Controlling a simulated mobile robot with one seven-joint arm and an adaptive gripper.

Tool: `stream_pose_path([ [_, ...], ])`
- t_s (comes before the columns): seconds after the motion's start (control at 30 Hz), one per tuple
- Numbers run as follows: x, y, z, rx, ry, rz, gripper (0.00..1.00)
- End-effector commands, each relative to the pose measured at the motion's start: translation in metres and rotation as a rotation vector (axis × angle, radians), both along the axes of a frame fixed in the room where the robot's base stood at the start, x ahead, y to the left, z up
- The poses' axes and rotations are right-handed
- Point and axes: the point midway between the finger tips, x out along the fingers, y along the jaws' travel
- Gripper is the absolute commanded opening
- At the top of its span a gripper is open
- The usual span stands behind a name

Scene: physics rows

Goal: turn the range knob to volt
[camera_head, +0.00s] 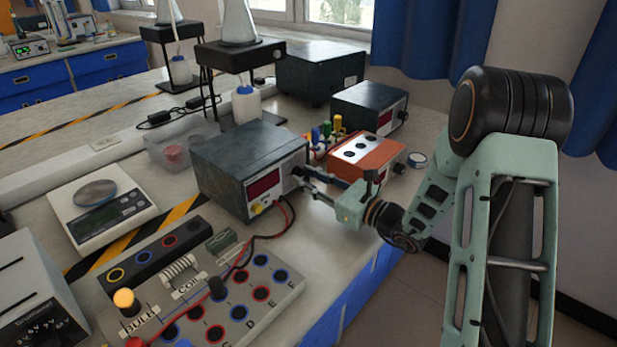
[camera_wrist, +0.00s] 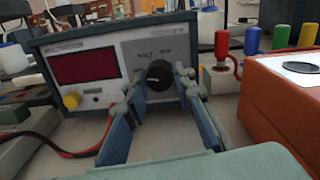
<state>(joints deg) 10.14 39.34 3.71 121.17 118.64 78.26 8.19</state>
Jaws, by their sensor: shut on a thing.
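The meter (camera_head: 245,168) is a dark box with a grey front, a red display and a yellow terminal. It stands on the bench in the head view. In the wrist view its front panel (camera_wrist: 107,88) faces me, with a black round range knob (camera_wrist: 158,74) at its right side. VOLT is printed above the knob on the left, and a second label on the right is too small to read surely. My gripper (camera_wrist: 160,80) has one finger on each side of the knob and is shut on it. The knob's pointer is unclear.
An orange box (camera_head: 367,156) stands close to the right of the meter, with coloured plugs (camera_wrist: 250,42) behind it. Red and black leads (camera_head: 284,215) run from the meter to the circuit board (camera_head: 205,290). A scale (camera_head: 102,212) sits on the left.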

Motion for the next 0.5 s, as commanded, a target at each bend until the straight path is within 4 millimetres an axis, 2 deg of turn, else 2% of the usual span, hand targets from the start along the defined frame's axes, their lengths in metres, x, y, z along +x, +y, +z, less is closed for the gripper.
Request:
stream_pose_path([
  [0.5,-0.0002,-0.0008,0.0044,0.255,0.328,-0.001,0.0],
])
